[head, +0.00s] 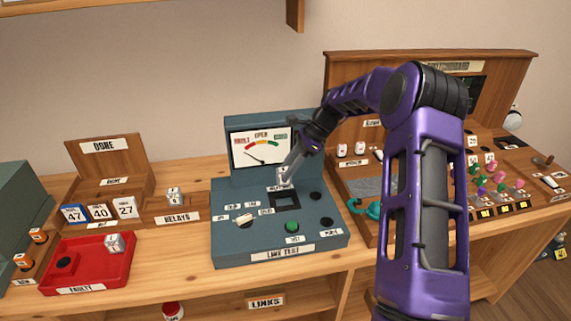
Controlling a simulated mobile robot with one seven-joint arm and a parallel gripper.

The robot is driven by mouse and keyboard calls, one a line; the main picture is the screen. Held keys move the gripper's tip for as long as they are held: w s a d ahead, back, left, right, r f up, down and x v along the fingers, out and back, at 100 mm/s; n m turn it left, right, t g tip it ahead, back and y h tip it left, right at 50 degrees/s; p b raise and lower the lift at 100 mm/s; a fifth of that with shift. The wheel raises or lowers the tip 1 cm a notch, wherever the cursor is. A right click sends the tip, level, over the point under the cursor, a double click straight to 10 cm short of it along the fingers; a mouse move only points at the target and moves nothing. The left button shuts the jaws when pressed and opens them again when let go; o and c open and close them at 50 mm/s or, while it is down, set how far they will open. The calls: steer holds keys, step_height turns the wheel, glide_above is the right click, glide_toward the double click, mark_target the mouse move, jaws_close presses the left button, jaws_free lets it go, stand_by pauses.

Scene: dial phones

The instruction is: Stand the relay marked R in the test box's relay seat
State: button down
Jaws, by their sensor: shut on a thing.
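The teal test box (230,250), labelled LINE TEST, stands in the middle of the bench. Its relay seat (287,203) is a dark square opening in the top. My gripper (286,180) is shut on a small pale relay (284,184) at the rear edge of the seat. The relay is mostly hidden by the fingers, and its marking cannot be read. I cannot tell whether it touches the seat. Another pale relay (175,197) stands in the wooden RELAYS holder (160,213).
A switchboard (500,185) with plugs is at right, partly behind my arm. A green button (292,227) is in front of the seat.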

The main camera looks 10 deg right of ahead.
mark_target(287, 185)
steer(key=shift+s+f, duration=0.15)
steer(key=shift+f, duration=0.7)
step_height(287, 185, down, 2)
steer(key=shift+f+b, duration=0.1)
steer(key=shift+b, duration=0.9)
steer(key=shift+f, duration=0.9)
steer(key=shift+p, duration=0.6)
steer(key=shift+f, duration=0.75)
steer(key=shift+c, duration=1)
jaws_free()
